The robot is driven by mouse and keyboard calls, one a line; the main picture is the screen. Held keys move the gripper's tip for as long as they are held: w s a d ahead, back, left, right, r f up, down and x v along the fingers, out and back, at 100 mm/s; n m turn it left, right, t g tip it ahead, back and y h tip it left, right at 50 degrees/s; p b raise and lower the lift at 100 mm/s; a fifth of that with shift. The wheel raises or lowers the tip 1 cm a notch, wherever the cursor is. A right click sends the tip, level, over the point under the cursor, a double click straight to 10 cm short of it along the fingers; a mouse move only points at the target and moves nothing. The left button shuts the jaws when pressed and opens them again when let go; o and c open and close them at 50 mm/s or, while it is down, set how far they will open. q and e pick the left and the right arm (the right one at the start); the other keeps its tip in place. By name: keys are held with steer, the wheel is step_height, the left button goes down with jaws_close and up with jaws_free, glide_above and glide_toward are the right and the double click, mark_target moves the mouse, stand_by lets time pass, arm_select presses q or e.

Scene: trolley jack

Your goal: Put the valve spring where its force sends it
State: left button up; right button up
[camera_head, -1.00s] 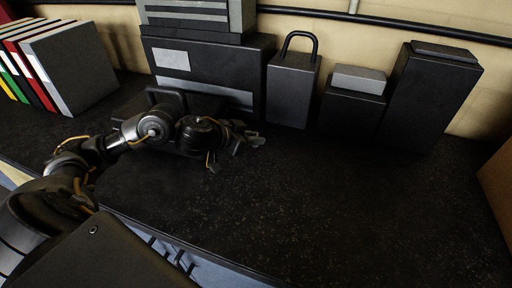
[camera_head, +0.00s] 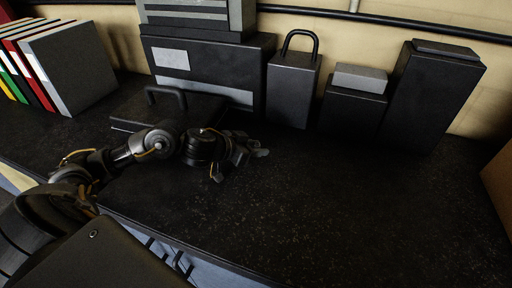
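I see no valve spring in the head view; it may be hidden or out of the picture. My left gripper (camera_head: 241,165) is over the black worktop (camera_head: 350,215), just in front of the flat dark case with a handle (camera_head: 138,115). Its two fingers look spread apart, with nothing visible between them. My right gripper is not in view.
A black box with a pale label (camera_head: 172,60) stands behind. A padlock-shaped block (camera_head: 293,90), a dark block with a grey top (camera_head: 352,105) and a tall dark box (camera_head: 430,100) line the back. Binders (camera_head: 75,70) stand left. The worktop's middle and right are clear.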

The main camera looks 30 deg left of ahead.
arm_select(q)
steer(key=shift+o, duration=0.5)
steer(key=shift+r, duration=0.15)
steer(key=shift+s+r, duration=0.1)
steer(key=shift+r, duration=0.05)
steer(key=v, duration=0.9)
steer(key=shift+s+a, duration=0.1)
steer(key=shift+s, duration=0.2)
steer(key=shift+p+v, duration=1.1)
steer(key=shift+p, duration=0.3)
steer(key=shift+r, duration=0.1)
